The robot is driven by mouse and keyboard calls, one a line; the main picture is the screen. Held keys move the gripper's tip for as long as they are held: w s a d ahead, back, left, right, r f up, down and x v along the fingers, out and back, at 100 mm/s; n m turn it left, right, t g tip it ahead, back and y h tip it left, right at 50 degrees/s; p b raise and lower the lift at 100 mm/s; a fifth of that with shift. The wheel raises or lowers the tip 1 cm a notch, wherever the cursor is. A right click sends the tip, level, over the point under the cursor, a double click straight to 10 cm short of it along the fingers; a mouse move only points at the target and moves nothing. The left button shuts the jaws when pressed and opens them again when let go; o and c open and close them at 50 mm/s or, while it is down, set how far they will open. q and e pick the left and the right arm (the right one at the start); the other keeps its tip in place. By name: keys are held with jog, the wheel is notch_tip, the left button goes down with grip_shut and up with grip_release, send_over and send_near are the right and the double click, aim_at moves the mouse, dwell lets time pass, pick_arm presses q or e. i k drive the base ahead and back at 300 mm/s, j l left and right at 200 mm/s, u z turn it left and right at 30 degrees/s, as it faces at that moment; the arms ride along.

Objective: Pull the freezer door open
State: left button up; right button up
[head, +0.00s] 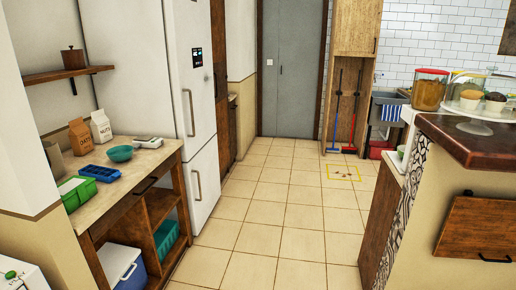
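A tall white fridge-freezer (170,60) stands left of centre, past the wooden counter. Its upper door has a long vertical handle (189,112) and dark stickers near the top. Its lower door (206,185) has a shorter vertical handle (197,185). Both doors look shut. Which door is the freezer's is not marked. The front is seen at a steep angle. Neither of my grippers is in view.
A wooden counter (140,168) with boxes, a teal bowl (120,153) and trays stands at the left. A kitchen island (462,195) stands at the right. The tiled floor (268,210) between them is clear. A yellow-outlined patch (342,173) marks the floor farther back.

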aim_at(201, 174)
jog(key=i, duration=1)
jog(key=i+u, duration=0.1)
jog(key=i, duration=0.9)
jog(key=l, duration=0.1)
